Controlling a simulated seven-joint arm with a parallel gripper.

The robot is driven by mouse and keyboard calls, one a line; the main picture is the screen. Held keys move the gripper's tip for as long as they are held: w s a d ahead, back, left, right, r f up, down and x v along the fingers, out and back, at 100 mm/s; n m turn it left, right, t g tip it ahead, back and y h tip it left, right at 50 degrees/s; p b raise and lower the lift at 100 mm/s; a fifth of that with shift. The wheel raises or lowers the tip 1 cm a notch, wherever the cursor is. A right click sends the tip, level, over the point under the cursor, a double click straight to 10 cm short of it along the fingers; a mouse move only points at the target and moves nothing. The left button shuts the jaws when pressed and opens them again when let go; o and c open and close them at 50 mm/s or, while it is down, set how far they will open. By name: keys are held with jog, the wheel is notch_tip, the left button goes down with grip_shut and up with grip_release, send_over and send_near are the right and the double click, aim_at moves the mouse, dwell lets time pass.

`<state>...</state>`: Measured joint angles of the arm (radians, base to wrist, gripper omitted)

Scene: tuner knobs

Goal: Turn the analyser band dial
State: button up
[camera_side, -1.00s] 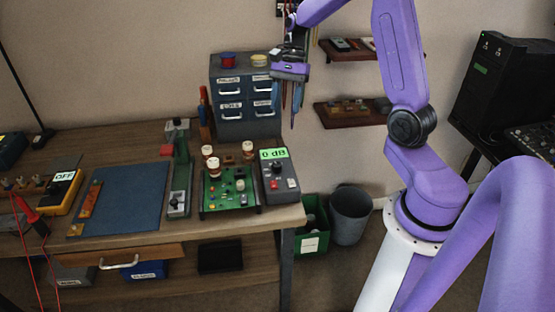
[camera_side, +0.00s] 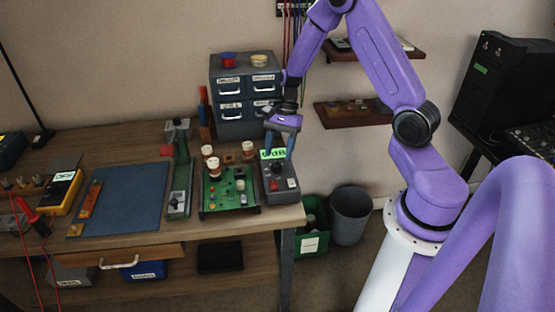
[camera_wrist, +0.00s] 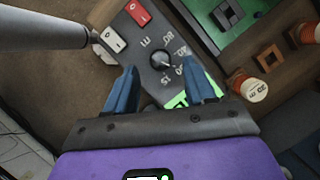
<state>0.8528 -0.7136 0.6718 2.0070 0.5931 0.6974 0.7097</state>
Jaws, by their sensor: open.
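The analyser is a grey box (camera_side: 280,187) with a lit green display (camera_side: 272,154), standing at the right end of the workbench. In the wrist view its panel (camera_wrist: 143,50) carries a round dark dial (camera_wrist: 160,60) with a pale pointer and printed numbers around it. My gripper (camera_side: 279,157) is open above the analyser, with blue fingers pointing down. In the wrist view my gripper (camera_wrist: 159,66) has one finger on each side of the dial's line. The fingers look apart from the dial, and the remaining height is hard to judge. One finger partly covers the display.
Red (camera_wrist: 137,12) and white (camera_wrist: 113,40) rocker switches sit near the dial. A drawer cabinet (camera_side: 231,92) stands behind. The bench's right edge is close by.

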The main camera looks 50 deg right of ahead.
aim_at(277, 164)
jog(key=shift+x, duration=1.65)
grip_shut()
jog(key=n+g, duration=0.1)
jog(key=n, duration=0.3)
jog(key=shift+w+a+n+g+h, duration=0.1)
jog(key=shift+w+n+g+h, duration=0.05)
jog(key=shift+n+g+h, duration=0.25)
jog(key=shift+w+n+g+h, duration=0.1)
jog(key=shift+n+g+h, duration=0.25)
jog(key=shift+n, duration=0.9)
jog(key=shift+n+g+h, duration=0.25)
jog(key=shift+n+h, duration=0.1)
jog(key=shift+n, duration=0.9)
